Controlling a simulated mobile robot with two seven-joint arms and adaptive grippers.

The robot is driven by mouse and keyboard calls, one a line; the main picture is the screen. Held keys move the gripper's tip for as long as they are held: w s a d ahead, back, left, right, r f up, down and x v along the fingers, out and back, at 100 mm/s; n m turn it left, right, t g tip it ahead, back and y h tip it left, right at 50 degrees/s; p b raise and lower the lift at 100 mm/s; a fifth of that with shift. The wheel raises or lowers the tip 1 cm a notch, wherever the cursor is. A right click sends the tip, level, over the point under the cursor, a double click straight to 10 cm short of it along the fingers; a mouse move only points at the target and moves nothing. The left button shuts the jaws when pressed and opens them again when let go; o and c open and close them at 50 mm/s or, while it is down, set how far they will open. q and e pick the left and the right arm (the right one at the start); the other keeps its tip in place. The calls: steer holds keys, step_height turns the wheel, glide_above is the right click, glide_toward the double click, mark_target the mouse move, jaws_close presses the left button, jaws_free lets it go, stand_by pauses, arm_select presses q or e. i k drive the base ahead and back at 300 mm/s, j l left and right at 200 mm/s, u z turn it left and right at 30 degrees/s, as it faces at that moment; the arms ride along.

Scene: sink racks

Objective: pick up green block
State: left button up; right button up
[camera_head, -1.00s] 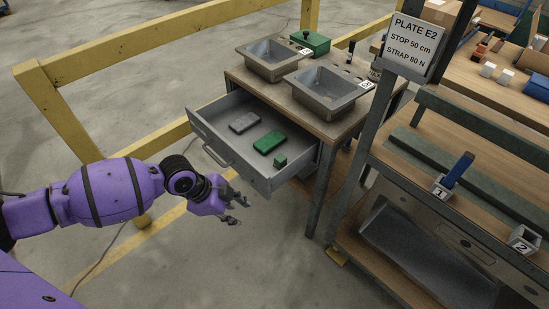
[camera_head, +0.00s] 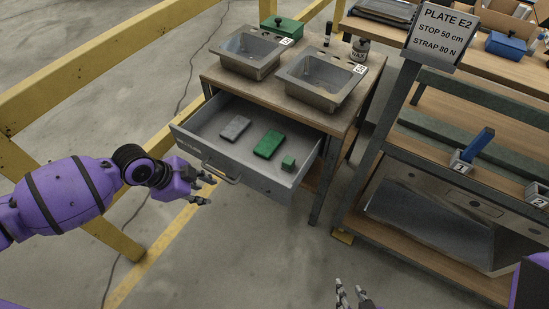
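Two green pieces lie in the open grey drawer (camera_head: 190,149): a flat rectangular green block (camera_head: 269,144) in the middle and a small green cube (camera_head: 288,163) near the right front corner. A flat grey block (camera_head: 235,127) lies to the left of the green block. My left gripper (camera_head: 211,190) is outside the drawer, in front of its handle, with its fingers apart and nothing between them. My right gripper (camera_head: 350,287) is at the bottom edge, partly cut off, fingers apart and empty. It is well away from the drawer.
Two metal sink bins (camera_head: 321,81) stand on the bench above the drawer, with a green box (camera_head: 282,29) behind. A post with a sign (camera_head: 440,36) and a shelf rack (camera_head: 420,160) stand at the right. Yellow rails (camera_head: 90,70) run along the left.

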mark_target(288, 164)
steer(key=i+j+z, duration=0.15)
steer(key=z, duration=0.3)
steer(key=i+j+z, duration=0.15)
steer(key=z, duration=0.25)
steer(key=j+z, duration=0.4)
steer(key=j, duration=0.15)
steer(key=j+z, duration=0.4)
steer(key=j, duration=0.15)
